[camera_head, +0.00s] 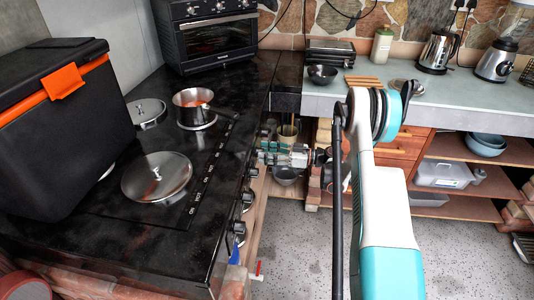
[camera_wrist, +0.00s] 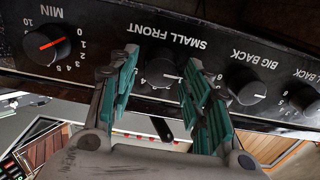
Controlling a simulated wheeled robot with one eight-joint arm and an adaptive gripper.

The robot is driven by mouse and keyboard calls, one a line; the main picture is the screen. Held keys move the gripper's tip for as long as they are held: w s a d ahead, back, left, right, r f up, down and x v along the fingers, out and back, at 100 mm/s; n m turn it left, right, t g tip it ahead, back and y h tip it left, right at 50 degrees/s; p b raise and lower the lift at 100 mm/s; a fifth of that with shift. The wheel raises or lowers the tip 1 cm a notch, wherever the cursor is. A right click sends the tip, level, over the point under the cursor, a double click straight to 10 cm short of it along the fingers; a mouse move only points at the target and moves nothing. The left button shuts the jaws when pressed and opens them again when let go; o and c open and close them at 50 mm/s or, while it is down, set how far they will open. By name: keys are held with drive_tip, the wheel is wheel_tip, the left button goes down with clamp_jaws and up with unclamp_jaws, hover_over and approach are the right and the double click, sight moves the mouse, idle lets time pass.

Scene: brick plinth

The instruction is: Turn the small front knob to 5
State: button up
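The small front knob (camera_wrist: 160,68) is a dark round knob on the black stove panel, below its upside-down "SMALL FRONT" label in the wrist view. A white mark shows on its lower right, but the number it meets is hidden. My gripper (camera_wrist: 162,60) has its teal fingers spread, one on each side of this knob, with visible gaps; contact is unclear. In the head view my gripper (camera_head: 272,153) is at the stove's right-hand front face, and the knob there is hidden by it.
The knob with the orange mark (camera_wrist: 47,45), labelled MIN, and the big back knob (camera_wrist: 246,84) flank it. The stove top (camera_head: 226,150) carries a saucepan (camera_head: 194,105), a lid (camera_head: 157,177) and a black cooler box (camera_head: 55,135). Wooden shelves (camera_head: 455,208) stand right; the floor (camera_head: 460,265) is clear.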

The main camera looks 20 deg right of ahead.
drive_tip(key=c, duration=0.6)
drive_tip(key=shift+c, duration=0.2)
drive_tip(key=shift+m, duration=0.4)
drive_tip(key=shift+w+d+f+m, duration=0.1)
drive_tip(key=shift+f+m, duration=0.05)
drive_tip(key=shift+m, duration=4.65)
drive_tip(key=shift+s+a+f+m, duration=0.1)
drive_tip(key=shift+m, duration=4.7)
drive_tip(key=shift+w+d+f+m, duration=0.1)
drive_tip(key=shift+f+m, duration=0.05)
drive_tip(key=shift+m, duration=4.65)
